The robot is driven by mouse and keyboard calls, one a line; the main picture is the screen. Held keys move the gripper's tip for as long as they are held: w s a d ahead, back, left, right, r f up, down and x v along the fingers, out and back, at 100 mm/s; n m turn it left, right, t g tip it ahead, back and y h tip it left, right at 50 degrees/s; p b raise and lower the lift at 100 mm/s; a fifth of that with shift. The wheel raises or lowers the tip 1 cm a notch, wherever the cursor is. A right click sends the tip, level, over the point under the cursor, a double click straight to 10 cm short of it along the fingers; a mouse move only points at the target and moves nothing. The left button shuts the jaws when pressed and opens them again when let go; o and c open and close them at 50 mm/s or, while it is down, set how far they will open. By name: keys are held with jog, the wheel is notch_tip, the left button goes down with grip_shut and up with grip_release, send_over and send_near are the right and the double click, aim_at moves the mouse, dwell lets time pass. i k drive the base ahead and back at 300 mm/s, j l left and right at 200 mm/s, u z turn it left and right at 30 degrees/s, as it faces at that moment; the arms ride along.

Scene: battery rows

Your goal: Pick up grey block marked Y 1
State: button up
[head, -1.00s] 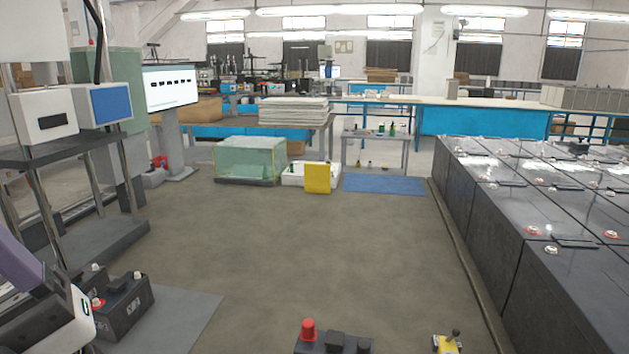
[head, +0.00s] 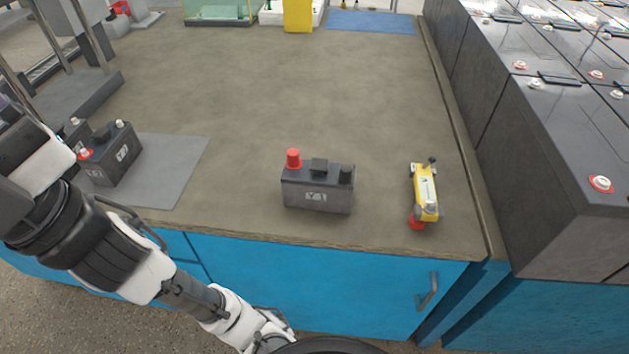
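The grey block marked Y 1 (head: 318,196) stands upright near the front edge of the bench, right of centre in the head view. It looks like a small battery, with a red cap at the left of its top, a dark raised piece in the middle and a black cap at the right. Its front face carries the pale mark. Nothing touches it. I cannot make out my gripper in this view.
A yellow tool (head: 425,192) lies to the block's right. Another grey block (head: 112,155) stands on a grey mat (head: 174,179) at the left, partly behind my arm. Large dark batteries (head: 553,136) line the right side. The bench top (head: 270,88) behind the block is clear.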

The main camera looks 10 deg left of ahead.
aim_at(316, 183)
jog(key=z, duration=0.8)
jog(key=k+j+z, duration=0.1)
jog(key=z, duration=0.35)
jog(key=k+j+z, duration=0.1)
jog(key=j+z, duration=0.3)
jog(key=k+j, duration=0.45)
jog(key=k, duration=0.05)
